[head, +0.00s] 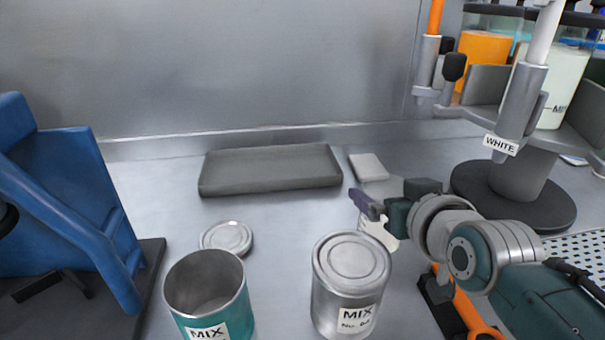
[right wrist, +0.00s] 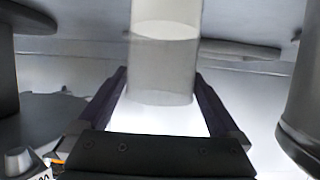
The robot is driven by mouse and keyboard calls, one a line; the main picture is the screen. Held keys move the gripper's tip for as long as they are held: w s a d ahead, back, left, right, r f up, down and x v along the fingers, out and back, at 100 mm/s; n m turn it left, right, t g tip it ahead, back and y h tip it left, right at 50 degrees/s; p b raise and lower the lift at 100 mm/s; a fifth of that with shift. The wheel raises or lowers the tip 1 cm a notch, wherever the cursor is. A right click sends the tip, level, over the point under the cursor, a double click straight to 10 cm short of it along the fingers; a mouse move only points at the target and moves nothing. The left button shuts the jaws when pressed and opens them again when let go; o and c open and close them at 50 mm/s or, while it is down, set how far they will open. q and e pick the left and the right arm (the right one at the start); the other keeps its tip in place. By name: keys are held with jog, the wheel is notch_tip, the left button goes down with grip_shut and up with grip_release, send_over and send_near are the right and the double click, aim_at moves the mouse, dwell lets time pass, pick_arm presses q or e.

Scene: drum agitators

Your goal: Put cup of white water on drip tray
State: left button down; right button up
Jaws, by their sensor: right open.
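The cup of white water (head: 379,236) stands on the counter behind the right can, mostly hidden by my right gripper (head: 368,205). In the right wrist view the cup (right wrist: 165,60) is pale and translucent, upright between the two dark fingers. The fingers are open, one on each side of it, with some room visible between. A flat dark grey slab (head: 270,170) lies at the back of the counter. My left gripper does not show.
An open teal can (head: 208,285), a lidded MIX can (head: 350,285) and a loose lid (head: 227,238) are in front. A stand with a round base (head: 520,200) carries drums and a WHITE label.

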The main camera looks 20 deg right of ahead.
grip_shut()
dwell(0.8)
